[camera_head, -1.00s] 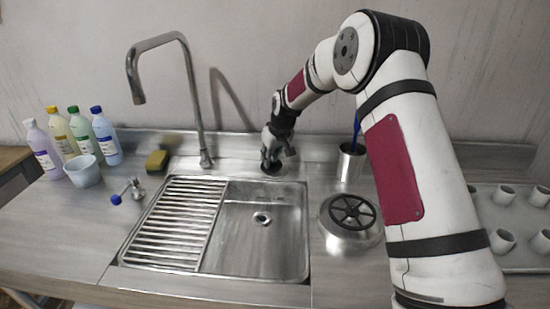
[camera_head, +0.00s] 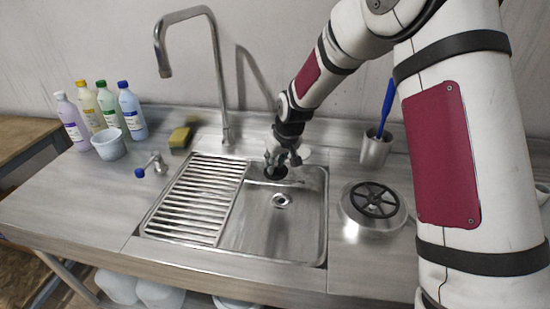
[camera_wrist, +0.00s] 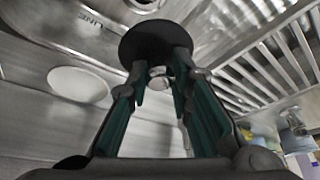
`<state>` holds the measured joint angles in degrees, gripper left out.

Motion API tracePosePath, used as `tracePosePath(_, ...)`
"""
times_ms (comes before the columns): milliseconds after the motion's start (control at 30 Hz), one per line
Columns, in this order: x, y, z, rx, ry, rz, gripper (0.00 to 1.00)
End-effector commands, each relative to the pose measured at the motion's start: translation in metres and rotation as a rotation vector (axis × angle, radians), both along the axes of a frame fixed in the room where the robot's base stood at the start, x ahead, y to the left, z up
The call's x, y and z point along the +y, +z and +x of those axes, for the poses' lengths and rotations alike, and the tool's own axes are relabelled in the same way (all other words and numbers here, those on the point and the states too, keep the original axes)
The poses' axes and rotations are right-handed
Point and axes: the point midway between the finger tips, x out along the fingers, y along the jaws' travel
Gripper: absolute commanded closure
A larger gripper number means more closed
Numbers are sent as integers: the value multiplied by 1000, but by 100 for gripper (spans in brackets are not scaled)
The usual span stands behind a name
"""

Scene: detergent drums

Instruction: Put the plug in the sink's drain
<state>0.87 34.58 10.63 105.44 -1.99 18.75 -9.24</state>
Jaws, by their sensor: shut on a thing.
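The plug (camera_head: 275,174), a dark round disc, is held in my gripper (camera_head: 281,161) over the back part of the sink basin (camera_head: 250,235). In the wrist view the fingers of my gripper (camera_wrist: 158,82) are shut on the black plug (camera_wrist: 155,38). The drain (camera_head: 281,200) is a round metal ring in the basin floor, nearer the camera than the plug. It also shows in part at the top of the wrist view (camera_wrist: 146,5). The plug is apart from the drain and appears held above the basin floor.
A slatted rack (camera_head: 196,200) covers the basin's left side. The tall faucet (camera_head: 222,85) stands behind. A steel cup (camera_head: 375,149) with a blue-handled brush and a round lidded metal item (camera_head: 373,206) are on the right. A white disc (camera_wrist: 78,85) lies behind the basin.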

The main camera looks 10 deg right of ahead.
Motion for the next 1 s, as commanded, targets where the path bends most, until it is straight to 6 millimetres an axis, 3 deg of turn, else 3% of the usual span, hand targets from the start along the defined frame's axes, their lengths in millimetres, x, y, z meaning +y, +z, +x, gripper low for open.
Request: tracePosePath(1000,-21,-90,-3,38,1,77,100)
